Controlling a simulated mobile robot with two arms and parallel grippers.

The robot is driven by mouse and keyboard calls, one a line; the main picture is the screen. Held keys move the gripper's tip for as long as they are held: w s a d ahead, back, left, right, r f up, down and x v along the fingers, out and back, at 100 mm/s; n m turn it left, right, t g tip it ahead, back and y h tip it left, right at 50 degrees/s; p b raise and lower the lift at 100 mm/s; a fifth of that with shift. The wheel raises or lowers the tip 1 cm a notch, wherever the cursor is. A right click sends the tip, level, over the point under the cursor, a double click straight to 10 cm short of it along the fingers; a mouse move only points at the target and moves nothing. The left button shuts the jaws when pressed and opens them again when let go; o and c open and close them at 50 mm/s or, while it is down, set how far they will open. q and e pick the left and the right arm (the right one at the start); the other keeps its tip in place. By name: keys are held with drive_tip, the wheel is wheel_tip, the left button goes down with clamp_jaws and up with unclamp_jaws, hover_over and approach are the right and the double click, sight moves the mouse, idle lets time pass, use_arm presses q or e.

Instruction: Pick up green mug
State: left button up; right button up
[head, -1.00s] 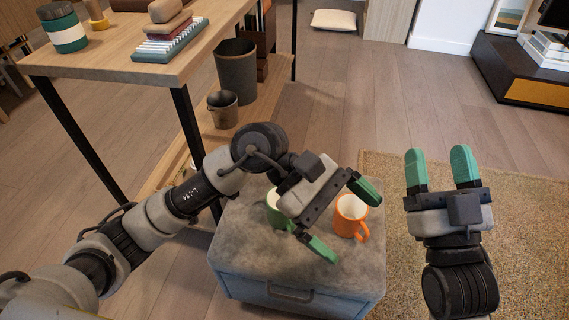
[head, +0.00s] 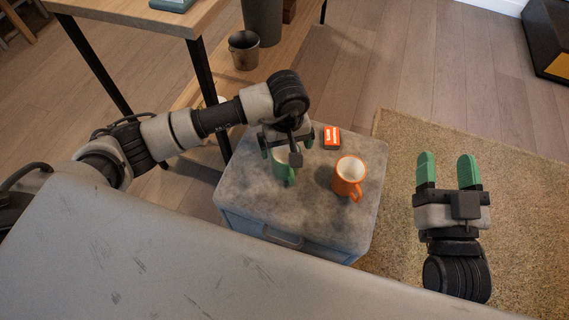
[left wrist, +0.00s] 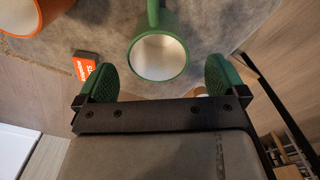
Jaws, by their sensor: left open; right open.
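The green mug (head: 284,174) stands upright on the grey-topped storage box (head: 245,190), partly hidden by my left gripper in the head view. My left gripper (head: 287,148) is open just above it, pointing down. In the left wrist view the mug (left wrist: 158,58) shows its open white inside between the two green fingertips (left wrist: 160,75), with gaps on both sides and its handle pointing away. I cannot tell how far below the fingertips the rim is. My right gripper (head: 447,169) is open and empty over the rug, well to the right.
An orange mug (head: 350,172) stands right of the green mug, and a small red-orange box (head: 332,139) lies behind it. A wooden table (head: 172,22) with black legs stands at the back left, with a bin (head: 243,50) on its lower shelf. The rug (head: 420,125) is clear.

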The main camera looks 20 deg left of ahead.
sight(286, 155)
use_arm(q)
wheel_tip(286, 155, down, 4)
drive_tip(key=shift+w+d+f+b, duration=0.1)
drive_tip(key=shift+f+b, duration=0.15)
drive_tip(key=shift+b, duration=0.6)
drive_tip(key=shift+f, duration=0.35)
use_arm(e)
drive_tip(key=r+t, duration=0.1)
drive_tip(key=s+r+t+y, duration=0.1)
drive_tip(key=r+t, duration=0.1)
drive_tip(key=s+r+t, duration=0.1)
drive_tip(key=r+t, duration=0.1)
drive_tip(key=shift+s+a+r+y, duration=0.1)
drive_tip(key=shift+s+a+y, duration=0.15)
drive_tip(key=shift+y, duration=0.15)
use_arm(q)
drive_tip(key=shift+c, duration=2.4)
drive_tip(key=c, duration=0.5)
use_arm(e)
drive_tip(key=shift+w+a+r, duration=0.1)
drive_tip(key=shift+a+r, duration=0.05)
drive_tip(key=shift+a, duration=0.35)
